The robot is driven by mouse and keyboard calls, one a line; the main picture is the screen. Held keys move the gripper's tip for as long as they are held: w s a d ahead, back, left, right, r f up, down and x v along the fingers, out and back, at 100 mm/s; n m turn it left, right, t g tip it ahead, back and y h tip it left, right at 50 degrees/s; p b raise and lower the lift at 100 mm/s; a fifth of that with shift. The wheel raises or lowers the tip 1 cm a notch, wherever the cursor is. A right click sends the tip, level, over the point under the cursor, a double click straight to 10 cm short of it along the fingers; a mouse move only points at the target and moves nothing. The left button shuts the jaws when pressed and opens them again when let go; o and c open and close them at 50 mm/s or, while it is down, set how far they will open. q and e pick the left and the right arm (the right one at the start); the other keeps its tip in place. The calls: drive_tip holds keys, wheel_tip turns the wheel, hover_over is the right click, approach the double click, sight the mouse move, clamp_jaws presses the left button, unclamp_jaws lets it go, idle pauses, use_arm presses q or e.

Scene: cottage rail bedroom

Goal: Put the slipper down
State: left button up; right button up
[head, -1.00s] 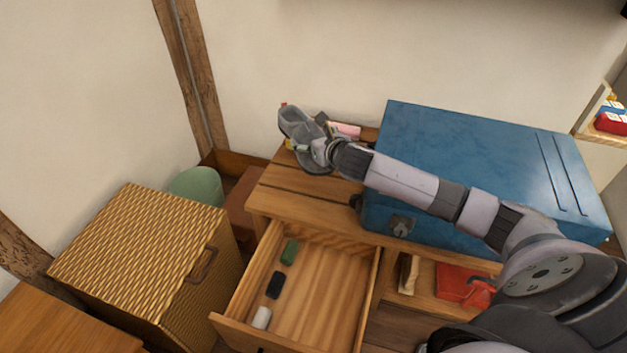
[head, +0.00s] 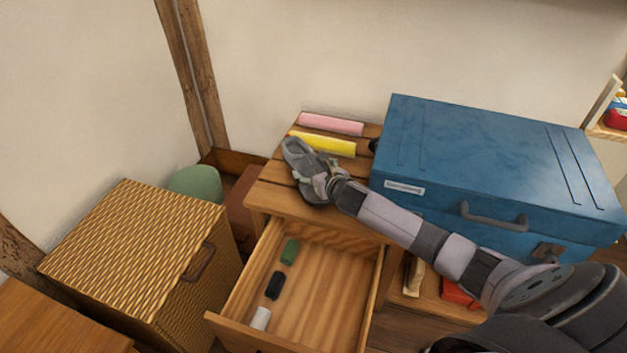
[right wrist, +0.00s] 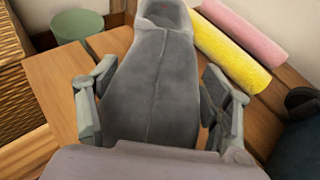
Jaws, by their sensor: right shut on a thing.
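The grey slipper (head: 296,152) is at the end of my right arm, over the left part of the wooden dresser top (head: 275,198). My right gripper (head: 318,185) is shut on it. My left gripper is not in view.
A yellow roll (head: 325,144) and a pink roll (head: 331,124) lie just behind the slipper. A blue suitcase (head: 480,150) stands to the right. Below, an open drawer (head: 325,290) holds small green, black and white items. A wicker hamper (head: 135,250) stands left.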

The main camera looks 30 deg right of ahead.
wheel_tip(320, 180, down, 3)
drive_tip(key=shift+f+b, duration=0.15)
drive_tip(key=shift+b, duration=0.4)
drive_tip(key=o, duration=1.2)
drive_tip(key=shift+o, duration=0.2)
